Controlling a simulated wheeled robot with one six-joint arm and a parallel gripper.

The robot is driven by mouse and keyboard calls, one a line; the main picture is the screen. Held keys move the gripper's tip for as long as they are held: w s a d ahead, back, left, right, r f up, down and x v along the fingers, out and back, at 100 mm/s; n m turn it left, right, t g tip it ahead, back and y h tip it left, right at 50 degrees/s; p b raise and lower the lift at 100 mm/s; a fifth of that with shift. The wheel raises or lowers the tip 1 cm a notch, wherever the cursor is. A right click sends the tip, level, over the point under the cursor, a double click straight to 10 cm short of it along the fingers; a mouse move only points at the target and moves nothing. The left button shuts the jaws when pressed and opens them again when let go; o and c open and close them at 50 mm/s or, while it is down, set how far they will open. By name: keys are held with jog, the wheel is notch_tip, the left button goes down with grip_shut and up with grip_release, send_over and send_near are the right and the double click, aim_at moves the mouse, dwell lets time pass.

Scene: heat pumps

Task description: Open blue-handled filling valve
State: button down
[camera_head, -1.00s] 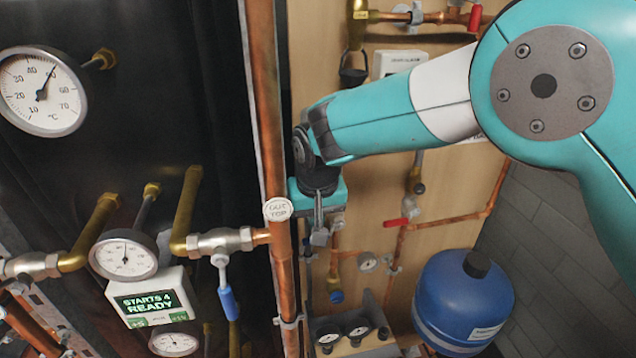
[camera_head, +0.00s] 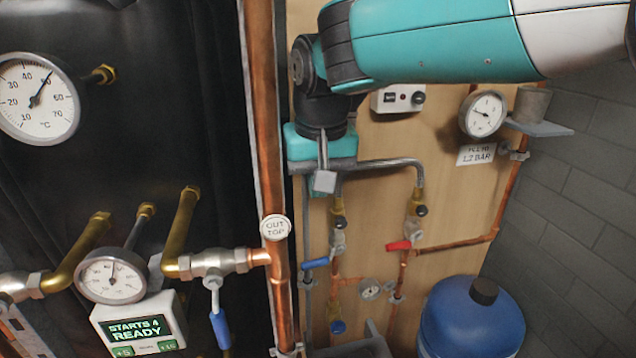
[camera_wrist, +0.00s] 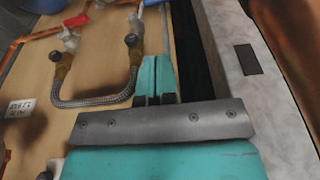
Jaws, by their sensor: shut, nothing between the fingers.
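A blue lever handle (camera_head: 315,263) is on the left valve of a pair on the wooden board. A red lever handle (camera_head: 399,245) is on the right valve; it also shows in the wrist view (camera_wrist: 76,20). A braided hose (camera_head: 385,163) loops between the two valves' tops; the wrist view shows it too (camera_wrist: 95,101). My gripper (camera_head: 324,182) is above the blue handle and apart from it. Its shut, empty fingers (camera_wrist: 157,68) show in the wrist view beside the hose. Another blue lever (camera_head: 220,328) hangs from a valve left of the copper pipe.
A vertical copper pipe (camera_head: 264,130) stands just left of my gripper. A blue tank (camera_head: 470,325) is at lower right. A pressure gauge (camera_head: 483,115) and a "1.2 BAR" label (camera_head: 476,154) are at right. A "STARTS 4 READY" display (camera_head: 137,328) is at lower left.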

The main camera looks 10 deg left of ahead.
jog(key=w+f+n, duration=0.1)
jog(key=n, duration=0.5)
jog(key=w+f+n+g+y+b, duration=0.1)
jog(key=n, duration=0.5)
jog(key=w+f+n+g, duration=0.1)
jog(key=n, duration=0.5)
jog(key=shift+d+y, duration=0.35)
jog(key=shift+y, duration=0.05)
jog(key=p, duration=0.2)
send_over(311, 261)
jog(key=s, duration=0.1)
jog(key=d+f+x, duration=0.1)
jog(key=d+x, duration=0.1)
jog(key=x, duration=0.7)
jog(key=shift+w+d+f+p, duration=0.15)
jog(key=shift+f+p, duration=0.1)
jog(key=shift+f, duration=0.4)
jog(key=shift+w+d+f+p, duration=0.2)
jog(key=shift+f, duration=0.45)
jog(key=shift+w+d+f+p, duration=0.15)
jog(key=shift+f+p, duration=0.1)
jog(key=shift+f, duration=0.4)
